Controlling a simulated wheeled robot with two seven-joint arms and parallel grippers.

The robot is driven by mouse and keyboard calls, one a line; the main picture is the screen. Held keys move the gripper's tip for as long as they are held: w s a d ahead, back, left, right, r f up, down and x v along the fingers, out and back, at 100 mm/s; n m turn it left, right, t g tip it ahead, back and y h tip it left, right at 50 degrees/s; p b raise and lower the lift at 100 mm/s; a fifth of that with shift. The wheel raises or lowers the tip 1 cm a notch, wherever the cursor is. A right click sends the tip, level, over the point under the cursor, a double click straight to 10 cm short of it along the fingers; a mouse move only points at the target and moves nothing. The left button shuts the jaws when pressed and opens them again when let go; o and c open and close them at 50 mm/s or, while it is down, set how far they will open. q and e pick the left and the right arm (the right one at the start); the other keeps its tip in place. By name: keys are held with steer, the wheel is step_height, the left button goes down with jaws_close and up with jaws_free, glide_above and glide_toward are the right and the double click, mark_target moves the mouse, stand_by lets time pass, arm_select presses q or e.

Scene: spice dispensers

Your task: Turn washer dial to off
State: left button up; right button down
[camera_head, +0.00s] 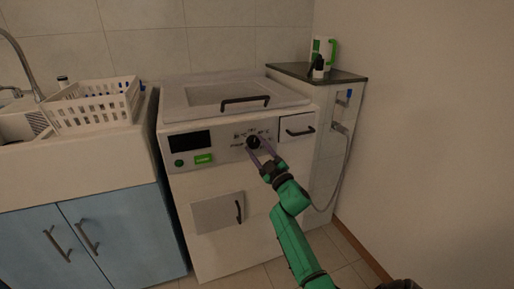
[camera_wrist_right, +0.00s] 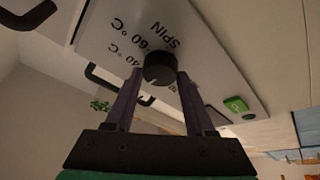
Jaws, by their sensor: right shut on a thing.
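The washer (camera_head: 205,165) is a white top-loading machine against the tiled wall. Its black round dial (camera_head: 253,142) sits on the front control panel, with printed marks around it. In the right wrist view the dial (camera_wrist_right: 159,70) is between my fingertips, with "SPIN", "60 °C" and "40 °C" printed near it. My right gripper (camera_head: 262,153) reaches the panel and is shut on the dial, one purple finger on each side. Where the dial's pointer stands is too small to tell. My left gripper is not in view.
The panel also has a dark display (camera_head: 183,140), a green button (camera_head: 204,159) and a drawer with a black handle (camera_head: 299,131). A sink cabinet (camera_head: 85,235) with a white basket (camera_head: 92,106) stands left. A hose (camera_head: 345,165) hangs right.

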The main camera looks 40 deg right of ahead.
stand_by(0.3)
steer(key=shift+c, duration=1.2)
jaws_free()
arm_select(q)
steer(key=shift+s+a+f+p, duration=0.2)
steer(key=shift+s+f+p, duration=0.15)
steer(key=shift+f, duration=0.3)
arm_select(e)
steer(key=v, duration=1.4)
steer(key=shift+s, duration=0.25)
steer(key=shift+f, duration=0.2)
